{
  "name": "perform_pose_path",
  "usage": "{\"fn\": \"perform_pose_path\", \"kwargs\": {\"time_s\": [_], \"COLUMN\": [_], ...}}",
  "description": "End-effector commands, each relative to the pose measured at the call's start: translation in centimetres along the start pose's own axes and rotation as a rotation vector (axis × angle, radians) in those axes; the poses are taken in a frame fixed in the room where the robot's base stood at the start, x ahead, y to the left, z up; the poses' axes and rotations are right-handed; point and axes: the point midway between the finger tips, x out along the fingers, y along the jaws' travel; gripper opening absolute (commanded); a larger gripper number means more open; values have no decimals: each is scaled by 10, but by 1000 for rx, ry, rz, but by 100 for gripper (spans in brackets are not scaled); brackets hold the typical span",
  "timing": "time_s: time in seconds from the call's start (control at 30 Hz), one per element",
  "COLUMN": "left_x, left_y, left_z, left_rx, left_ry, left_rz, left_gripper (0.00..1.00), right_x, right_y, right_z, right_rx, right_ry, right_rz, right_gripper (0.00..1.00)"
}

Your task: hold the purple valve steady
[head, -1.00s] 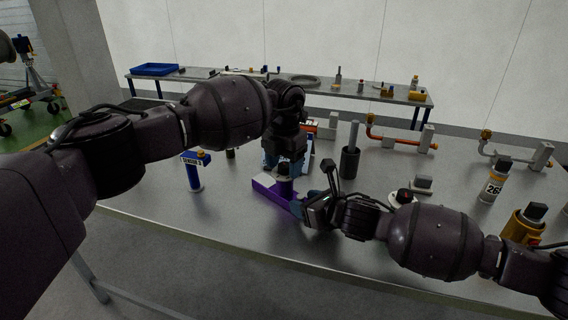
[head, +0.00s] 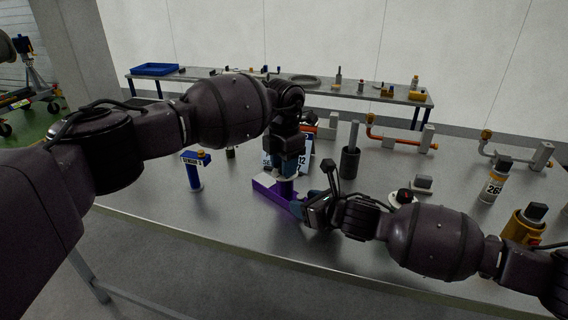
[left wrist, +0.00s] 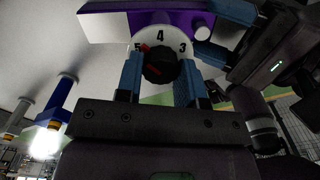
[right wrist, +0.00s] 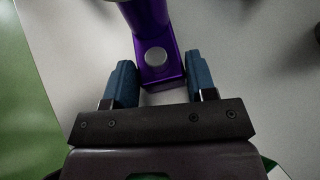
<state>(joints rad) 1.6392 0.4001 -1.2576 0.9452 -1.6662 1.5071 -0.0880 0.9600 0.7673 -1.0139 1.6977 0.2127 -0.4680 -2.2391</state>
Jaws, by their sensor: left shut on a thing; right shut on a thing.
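The purple valve (head: 268,192) lies on the metal bench, with a white part at its left end. In the left wrist view its purple body (left wrist: 180,18) carries a white numbered dial (left wrist: 160,38) and a black knob with red marks (left wrist: 159,66). My left gripper (head: 285,180) is above the valve, its blue fingers shut on the knob. My right gripper (head: 298,207) is low at the valve's near right end. In the right wrist view its blue fingers sit either side of the purple body (right wrist: 160,66), shut on it; a round grey button shows on top.
A blue sensor post (head: 194,176) stands left of the valve. A dark cylinder with a grey rod (head: 350,160) stands behind right. A labelled canister (head: 493,184) and an orange unit (head: 522,224) are at the right. The bench's front left is clear.

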Motion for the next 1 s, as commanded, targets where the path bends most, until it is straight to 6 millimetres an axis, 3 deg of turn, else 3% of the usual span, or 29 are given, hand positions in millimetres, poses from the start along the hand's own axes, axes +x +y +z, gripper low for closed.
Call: {"fn": "perform_pose_path", "kwargs": {"time_s": [1.0], "left_x": [-1], "left_y": [1], "left_z": [2], "left_rx": [966], "left_ry": [-1], "left_rz": [-7], "left_gripper": [11], "right_x": [0], "right_y": [-1], "right_z": [-1], "right_rx": [2], "right_ry": [2], "right_rz": [-2], "right_gripper": [16]}}
